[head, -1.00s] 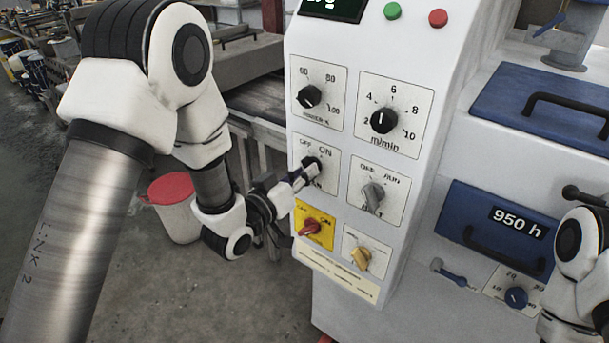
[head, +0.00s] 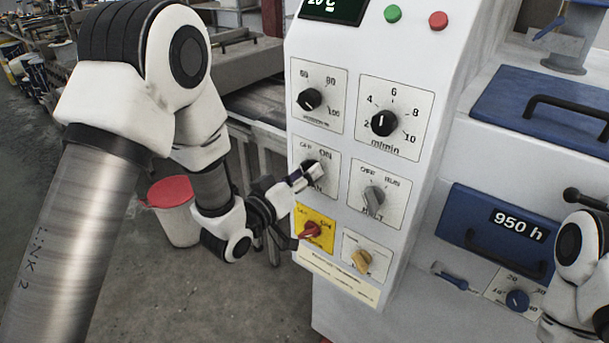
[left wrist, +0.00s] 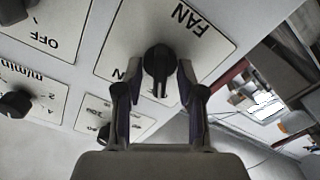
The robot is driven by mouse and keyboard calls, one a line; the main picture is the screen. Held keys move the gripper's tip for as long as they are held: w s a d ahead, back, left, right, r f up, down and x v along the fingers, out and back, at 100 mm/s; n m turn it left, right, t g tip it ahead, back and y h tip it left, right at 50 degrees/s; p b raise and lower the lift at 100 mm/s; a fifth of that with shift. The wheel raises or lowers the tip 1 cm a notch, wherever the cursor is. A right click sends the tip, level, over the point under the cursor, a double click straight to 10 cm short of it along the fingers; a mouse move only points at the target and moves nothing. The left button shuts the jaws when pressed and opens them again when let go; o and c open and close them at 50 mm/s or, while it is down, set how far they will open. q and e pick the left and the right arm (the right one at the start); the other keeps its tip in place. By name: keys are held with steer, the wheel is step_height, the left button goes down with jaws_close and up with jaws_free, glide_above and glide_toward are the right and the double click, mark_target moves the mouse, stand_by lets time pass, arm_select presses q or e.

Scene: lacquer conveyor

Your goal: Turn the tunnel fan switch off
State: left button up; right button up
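The tunnel fan switch is a black knob (head: 309,167) on a white plate on the machine's panel, below the upper left dial. Its plate reads OFF and ON, with FAN partly hidden by my left gripper (head: 302,183). In the left wrist view the knob (left wrist: 159,62) stands between the two fingers of my left gripper (left wrist: 157,82). Narrow gaps show beside it, so the fingers look open around it. The knob's bar lies roughly lengthwise between the fingers; whether it points to OFF or ON is unclear. My right gripper is not visible; part of my right arm shows at the right edge.
The belt switch (head: 374,199) is right of the fan plate. A red switch on a yellow plate (head: 326,238) and a yellow knob (head: 361,259) sit below. Two dials are above. A red-lidded bucket (head: 176,217) stands on the floor at left.

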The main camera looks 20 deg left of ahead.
arm_select(q)
steer(key=v, duration=0.7)
steer(key=shift+s, duration=0.2)
